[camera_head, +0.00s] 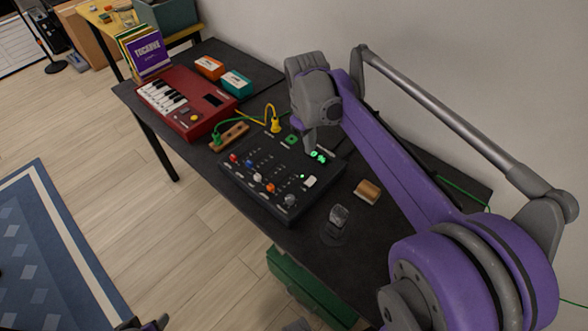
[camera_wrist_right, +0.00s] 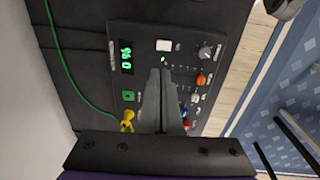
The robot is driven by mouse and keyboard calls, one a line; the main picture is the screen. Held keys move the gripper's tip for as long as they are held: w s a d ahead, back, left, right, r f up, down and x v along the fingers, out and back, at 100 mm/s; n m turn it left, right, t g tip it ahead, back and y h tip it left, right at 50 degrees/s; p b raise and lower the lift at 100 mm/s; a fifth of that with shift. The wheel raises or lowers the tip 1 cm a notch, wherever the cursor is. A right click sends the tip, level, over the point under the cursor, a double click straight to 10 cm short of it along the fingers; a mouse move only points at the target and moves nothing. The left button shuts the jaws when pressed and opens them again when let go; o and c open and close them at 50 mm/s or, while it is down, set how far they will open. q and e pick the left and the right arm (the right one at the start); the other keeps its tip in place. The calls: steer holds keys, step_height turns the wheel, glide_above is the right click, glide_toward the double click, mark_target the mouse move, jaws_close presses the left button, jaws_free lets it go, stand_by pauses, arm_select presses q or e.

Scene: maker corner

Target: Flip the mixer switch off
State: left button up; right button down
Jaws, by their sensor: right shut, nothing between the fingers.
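The black mixer (camera_head: 250,186) lies on the dark table, with coloured knobs, a lit green display (camera_head: 318,157) and a white switch-like control (camera_head: 310,181) beside a small lit green light. In the right wrist view, the white control (camera_wrist_right: 163,45) sits near the panel's far edge, just beyond the fingertips, and the green light (camera_wrist_right: 163,60) is lit. My right gripper (camera_head: 309,149) is shut and empty, pointing down over the mixer near the display. Its fingers (camera_wrist_right: 160,73) cover part of the panel. A small piece, probably my left gripper (camera_head: 145,325), shows at the bottom edge, its fingers unclear.
A red keyboard (camera_head: 188,118) stands left of the mixer. A tan block (camera_head: 368,191) and a dark grey knobbed object (camera_head: 337,218) are to the right. The wall is close behind.

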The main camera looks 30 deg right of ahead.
mark_target(312, 178)
stand_by(0.4)
steer(key=f, duration=0.4)
steer(key=d+f+b, duration=0.1)
steer(key=f, duration=0.8)
steer(key=shift+w+d+f, duration=0.2)
steer(key=shift+d+f, duration=0.15)
steer(key=shift+f, duration=0.05)
steer(key=shift+f+b, duration=0.1)
steer(key=shift+b, duration=0.25)
